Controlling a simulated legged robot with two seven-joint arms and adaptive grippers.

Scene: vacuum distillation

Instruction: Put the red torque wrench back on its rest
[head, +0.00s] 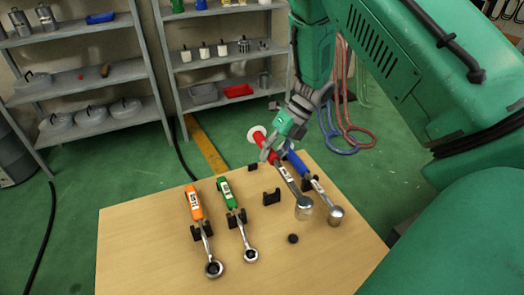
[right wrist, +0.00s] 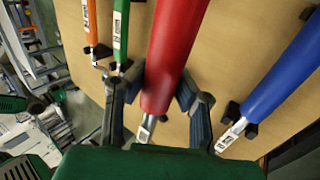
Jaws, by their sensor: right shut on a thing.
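The red torque wrench (head: 287,178) has a red handle and a silver shaft and head. My right gripper (head: 272,152) is shut on its red handle. In the right wrist view the fingers (right wrist: 160,98) lie on both sides of the red handle (right wrist: 180,45). The wrench seems raised above the table, with its head (head: 303,208) toward the near side. An empty black rest, with a larger bracket (head: 271,198) and a smaller block (head: 252,167), stands just left of the wrench. My left gripper is not in view.
A blue wrench (head: 312,180) lies close on the right. Green (head: 230,197) and orange (head: 194,205) wrenches lie on black rests to the left. A small black round piece (head: 293,239) sits on the wooden table (head: 140,250). Shelves (head: 150,55) stand behind.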

